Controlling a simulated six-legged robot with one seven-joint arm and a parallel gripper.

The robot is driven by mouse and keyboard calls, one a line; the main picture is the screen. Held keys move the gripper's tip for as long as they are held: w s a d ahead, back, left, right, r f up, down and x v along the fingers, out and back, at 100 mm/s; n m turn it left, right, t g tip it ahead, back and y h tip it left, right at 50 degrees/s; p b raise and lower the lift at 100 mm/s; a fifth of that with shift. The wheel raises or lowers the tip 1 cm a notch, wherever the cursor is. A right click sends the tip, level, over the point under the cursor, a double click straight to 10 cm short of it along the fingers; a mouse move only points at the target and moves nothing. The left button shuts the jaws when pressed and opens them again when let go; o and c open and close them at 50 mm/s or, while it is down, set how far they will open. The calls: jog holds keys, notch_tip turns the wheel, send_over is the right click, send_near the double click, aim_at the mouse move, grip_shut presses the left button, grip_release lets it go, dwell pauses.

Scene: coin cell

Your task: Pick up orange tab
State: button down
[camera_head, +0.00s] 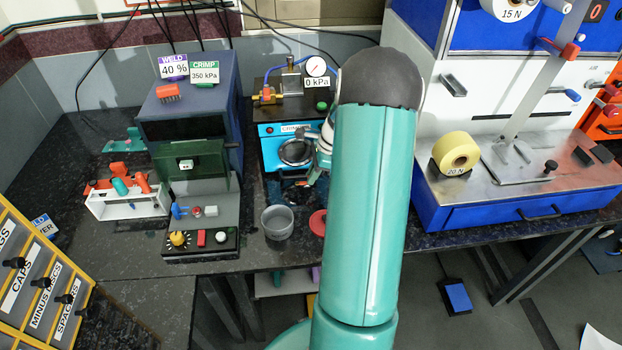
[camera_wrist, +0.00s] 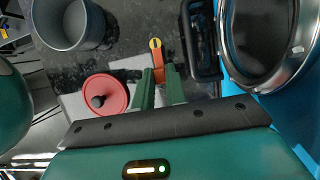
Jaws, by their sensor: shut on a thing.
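The orange tab (camera_wrist: 158,62) is a narrow orange strip with a yellow round end, seen in the wrist view above the dark worktop. My gripper (camera_wrist: 159,76) has its two green fingers closed on the lower part of the tab. The yellow end points away from the fingers. I cannot tell whether the tab touches the worktop. In the head view my teal arm hides most of the gripper, which is in front of the blue crimper (camera_head: 270,146).
A grey cup (camera_wrist: 66,22) and a red round lid with a dark knob (camera_wrist: 103,97) are left of the fingers. A black handle-like part (camera_wrist: 204,42) and the crimper's metal ring (camera_wrist: 304,62) are close on the right. The weld machine (camera_head: 190,100) stands left of the crimper.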

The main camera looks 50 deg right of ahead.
jog(key=s+a+r, duration=0.5)
jog(key=s+r, duration=0.3)
jog(key=s, duration=0.3)
jog(key=shift+a+r, duration=0.2)
jog(key=shift+a, duration=0.2)
jog(key=shift+s, duration=0.1)
